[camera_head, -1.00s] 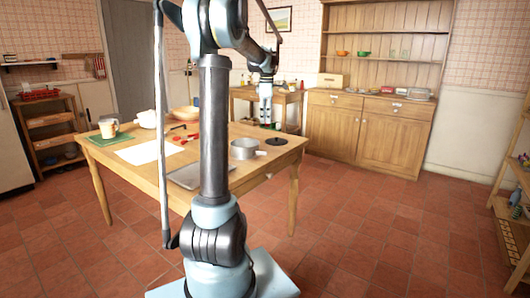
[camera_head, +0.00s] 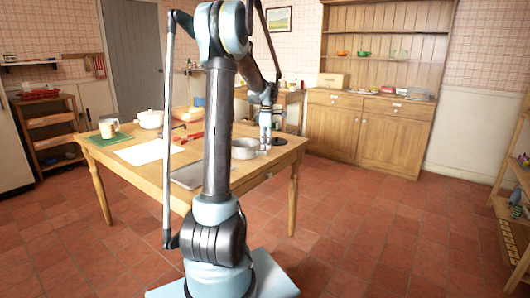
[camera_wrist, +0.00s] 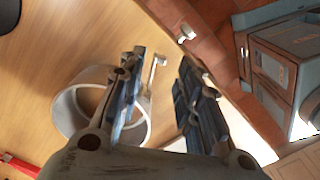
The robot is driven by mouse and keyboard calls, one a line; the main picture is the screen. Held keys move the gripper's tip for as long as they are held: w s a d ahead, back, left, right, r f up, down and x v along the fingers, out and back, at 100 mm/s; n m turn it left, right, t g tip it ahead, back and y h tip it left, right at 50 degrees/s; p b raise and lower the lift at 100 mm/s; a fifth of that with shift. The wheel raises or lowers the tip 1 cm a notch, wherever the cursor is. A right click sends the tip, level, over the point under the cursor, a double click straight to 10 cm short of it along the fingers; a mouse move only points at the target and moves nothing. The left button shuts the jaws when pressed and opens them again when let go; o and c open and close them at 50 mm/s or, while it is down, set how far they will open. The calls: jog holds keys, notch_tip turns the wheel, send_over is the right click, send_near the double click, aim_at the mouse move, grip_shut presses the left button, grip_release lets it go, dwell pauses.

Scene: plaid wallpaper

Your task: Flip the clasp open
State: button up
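A pale grey round pan (camera_head: 245,147) stands on the wooden table near its right side. It also shows in the wrist view (camera_wrist: 70,110), partly behind a finger. A small light metal clasp (camera_wrist: 157,62) sticks out from the side of the pan, between my finger lines. My gripper (camera_head: 265,148) hangs fingers-down beside the pan's right side.
The tiled floor right of the table is clear.

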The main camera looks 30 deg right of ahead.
aim_at(261, 154)
jog(key=shift+f, duration=1.9)
grip_shut()
